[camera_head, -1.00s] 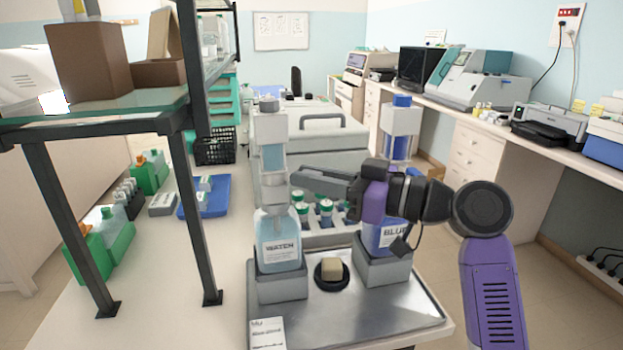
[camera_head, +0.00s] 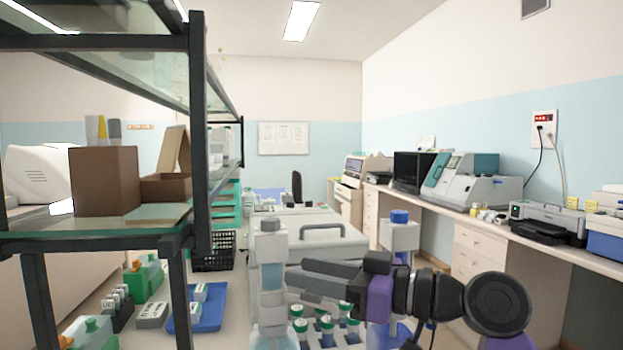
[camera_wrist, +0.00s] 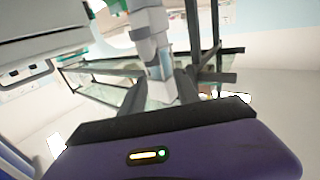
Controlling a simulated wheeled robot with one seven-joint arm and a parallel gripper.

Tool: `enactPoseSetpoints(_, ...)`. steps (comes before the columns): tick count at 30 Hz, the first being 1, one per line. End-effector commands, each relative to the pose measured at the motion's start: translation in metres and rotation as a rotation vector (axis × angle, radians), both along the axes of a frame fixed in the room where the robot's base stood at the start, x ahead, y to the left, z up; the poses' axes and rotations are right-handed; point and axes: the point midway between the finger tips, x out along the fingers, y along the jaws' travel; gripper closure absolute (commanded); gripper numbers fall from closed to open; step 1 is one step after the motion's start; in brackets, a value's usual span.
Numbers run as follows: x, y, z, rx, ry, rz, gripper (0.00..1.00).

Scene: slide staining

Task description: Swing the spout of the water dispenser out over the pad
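The water dispenser (camera_head: 270,278) stands left of my gripper in the head view, a pale upright column with a grey cap over a clear bottle. Its lower part is cut off by the frame edge, and I cannot make out its spout. My gripper (camera_head: 291,275) points left, its fingertips close to the column. In the wrist view, the fingers of my gripper (camera_wrist: 158,92) are apart, and the dispenser column (camera_wrist: 150,45) shows in the gap between them. I cannot tell whether they touch it. The pad is out of view now.
A second dispenser with a blue cap (camera_head: 399,217) stands behind my gripper to the right. Several green-capped bottles (camera_head: 325,325) stand below my gripper. A dark-framed shelf (camera_head: 200,130) rises on the left, and a grey machine (camera_head: 325,250) sits behind.

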Motion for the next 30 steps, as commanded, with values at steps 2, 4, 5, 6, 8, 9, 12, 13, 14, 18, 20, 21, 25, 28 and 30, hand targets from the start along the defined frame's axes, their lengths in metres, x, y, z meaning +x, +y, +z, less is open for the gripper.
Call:
enactPoseSetpoints(2,0.0,0.0,0.021,-0.001,-0.005,0.0,0.62)
enactPoseSetpoints(4,0.0,0.0,0.037,-0.001,-0.005,0.001,0.62)
enactPoseSetpoints(5,0.0,0.0,0.044,-0.001,-0.005,0.001,0.62)
enactPoseSetpoints(6,0.0,0.0,0.053,0.0,-0.005,0.001,0.62)
enactPoseSetpoints(8,0.0,0.0,0.066,-0.001,-0.004,0.001,0.62)
enactPoseSetpoints(9,0.0,0.0,0.075,-0.001,-0.004,0.001,0.62)
enactPoseSetpoints(12,0.0,0.0,0.097,-0.001,-0.003,0.001,0.62)
enactPoseSetpoints(13,0.0,0.0,0.104,-0.002,-0.004,0.0,0.62)
enactPoseSetpoints(14,0.0,0.0,0.11,-0.001,-0.003,0.0,0.62)
enactPoseSetpoints(18,0.0,0.0,0.134,-0.001,-0.002,0.0,0.62)
enactPoseSetpoints(20,0.0,0.0,0.142,-0.001,-0.001,0.001,0.62)
enactPoseSetpoints(21,0.0,0.0,0.146,-0.001,0.0,0.001,0.62)
enactPoseSetpoints(25,0.0,0.0,0.154,-0.001,0.002,0.001,0.62)
enactPoseSetpoints(28,0.0,0.0,0.157,-0.001,0.003,0.001,0.62)
enactPoseSetpoints(30,0.0,0.0,0.157,-0.001,0.003,0.001,0.62)
